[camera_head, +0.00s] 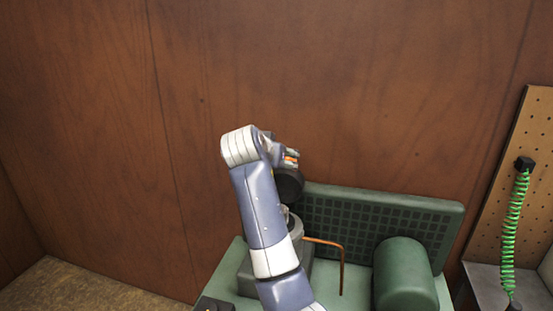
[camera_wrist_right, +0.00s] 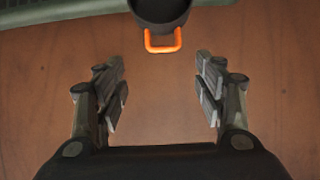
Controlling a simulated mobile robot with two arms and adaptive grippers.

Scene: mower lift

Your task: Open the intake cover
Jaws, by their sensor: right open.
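The intake cover looks to be the dark round cap (camera_head: 289,184) on the green machine, behind my right arm in the head view. In the right wrist view the dark cap (camera_wrist_right: 161,10) shows at the top edge, with an orange loop handle (camera_wrist_right: 163,41) on it. My right gripper (camera_wrist_right: 162,88) is open and empty, its two fingers spread apart. The orange loop lies ahead of the fingertips, roughly centred between them, and is not gripped. In the head view my right gripper (camera_head: 291,157) is beside the cap, partly hidden by my own wrist. My left gripper is not in view.
The green machine has a flat grille panel (camera_head: 385,224), a green cylinder (camera_head: 404,277) and a thin copper pipe (camera_head: 342,264). A wooden wall (camera_head: 350,90) stands close behind. A pegboard (camera_head: 530,190) with a coiled green hose (camera_head: 515,225) is at the right.

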